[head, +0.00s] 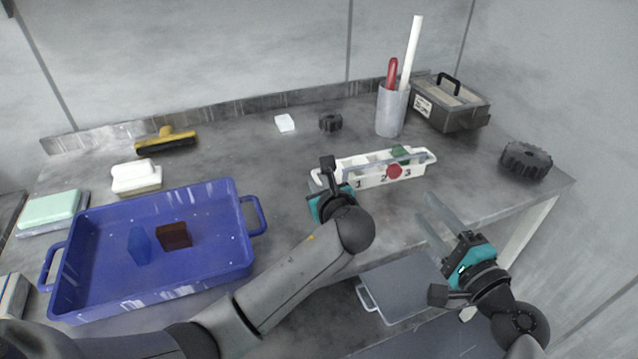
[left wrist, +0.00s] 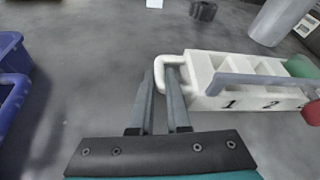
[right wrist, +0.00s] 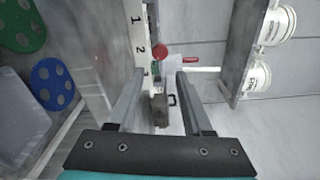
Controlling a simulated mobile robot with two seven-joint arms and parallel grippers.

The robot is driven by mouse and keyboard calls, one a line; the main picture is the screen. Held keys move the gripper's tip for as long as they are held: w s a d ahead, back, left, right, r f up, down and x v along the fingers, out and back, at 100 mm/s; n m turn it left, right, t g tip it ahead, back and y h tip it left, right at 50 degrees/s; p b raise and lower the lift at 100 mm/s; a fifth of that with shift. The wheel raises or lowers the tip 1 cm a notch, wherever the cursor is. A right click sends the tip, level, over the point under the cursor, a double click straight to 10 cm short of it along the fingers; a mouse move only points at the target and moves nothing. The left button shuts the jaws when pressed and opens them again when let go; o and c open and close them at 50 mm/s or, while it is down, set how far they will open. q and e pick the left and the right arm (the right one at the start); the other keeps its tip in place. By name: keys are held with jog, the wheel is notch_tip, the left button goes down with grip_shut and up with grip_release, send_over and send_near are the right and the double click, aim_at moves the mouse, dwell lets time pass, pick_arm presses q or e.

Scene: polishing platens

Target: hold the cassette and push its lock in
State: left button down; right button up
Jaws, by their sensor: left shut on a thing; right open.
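The cassette (head: 347,182) is a white tray with open slots marked 1, 2 and 3, and it also shows in the left wrist view (left wrist: 205,73). A green piece (head: 401,152) is at slot 3. A red round knob (head: 394,171), which looks like the lock, sticks out of the front face near 3. My left gripper (left wrist: 167,72) is shut on the handle loop (left wrist: 180,60) at the cassette's left end. My right gripper (head: 425,206) is open and empty, right of and in front of the cassette. The red knob also shows ahead of it in the right wrist view (right wrist: 159,52).
A blue tray (head: 215,268) with a blue and a brown piece stands at the left. A grey cup (head: 391,112) with a white rod and red handle, and a grey case (head: 452,104), stand behind the cassette. A black knobbed wheel (head: 526,160) lies near the right edge.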

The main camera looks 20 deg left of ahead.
jog(key=shift+s+d+m, duration=0.1)
jog(key=shift+m, duration=0.2)
jog(key=c, duration=0.6)
jog(key=shift+s+d+m, duration=0.2)
jog(key=shift+d+m, duration=0.05)
jog(key=shift+m, duration=0.75)
grip_shut()
jog(key=s+d+m, duration=0.1)
jog(key=m, duration=0.3)
jog(key=s+d+m, duration=0.1)
jog(key=m, duration=0.4)
jog(key=s+m, duration=0.1)
jog(key=m, duration=0.3)
jog(key=shift+s+d, duration=0.2)
jog(key=shift+d, duration=0.2)
